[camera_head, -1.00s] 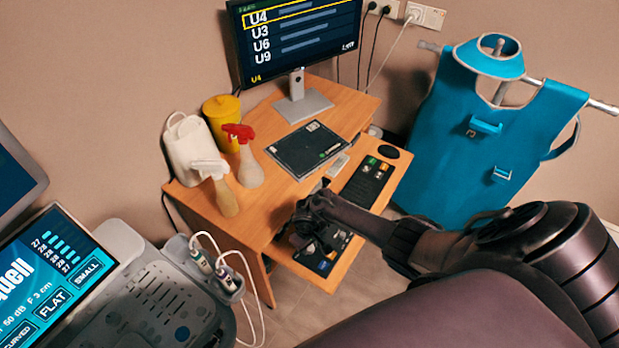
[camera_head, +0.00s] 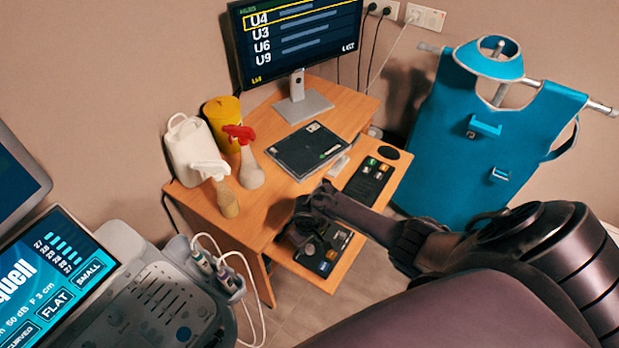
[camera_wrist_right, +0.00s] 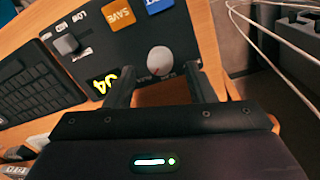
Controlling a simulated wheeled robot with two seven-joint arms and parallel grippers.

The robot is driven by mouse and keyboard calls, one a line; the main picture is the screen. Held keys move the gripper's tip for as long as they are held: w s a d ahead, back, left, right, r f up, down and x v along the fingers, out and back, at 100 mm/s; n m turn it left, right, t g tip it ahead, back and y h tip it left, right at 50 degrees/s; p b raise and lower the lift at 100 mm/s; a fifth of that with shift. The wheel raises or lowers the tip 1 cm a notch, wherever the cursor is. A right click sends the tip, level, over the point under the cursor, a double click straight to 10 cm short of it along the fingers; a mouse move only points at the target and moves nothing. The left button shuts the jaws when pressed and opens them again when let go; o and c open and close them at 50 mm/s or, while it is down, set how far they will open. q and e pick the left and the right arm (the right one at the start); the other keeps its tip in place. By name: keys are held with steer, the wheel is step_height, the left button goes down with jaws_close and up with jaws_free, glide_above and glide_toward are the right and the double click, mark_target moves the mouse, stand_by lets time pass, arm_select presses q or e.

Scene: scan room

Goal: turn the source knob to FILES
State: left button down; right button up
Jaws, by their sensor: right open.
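The dark control panel (camera_head: 333,254) lies on the desk's lower shelf. In the right wrist view it (camera_wrist_right: 165,28) carries a round pale knob (camera_wrist_right: 160,60) with a red mark. Small lettering beside this knob is partly hidden and too blurred to read surely. A small grey square control (camera_wrist_right: 66,44) sits by LOW and MID labels. My right gripper (camera_wrist_right: 160,72) is open, with one finger on each side of the round knob's near edge; contact cannot be told. In the head view my right gripper (camera_head: 303,222) is over the panel's left end. My left gripper is not in view.
An orange SAVE button (camera_wrist_right: 117,14) and a blue button (camera_wrist_right: 158,5) are beyond the knob. A keyboard (camera_wrist_right: 38,82) lies to the left.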

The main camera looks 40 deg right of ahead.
mark_target(309, 248)
step_height(309, 248, up, 6)
steer(key=shift+a+f+p, duration=0.1)
steer(key=shift+f+p, duration=0.15)
steer(key=shift+p, duration=0.2)
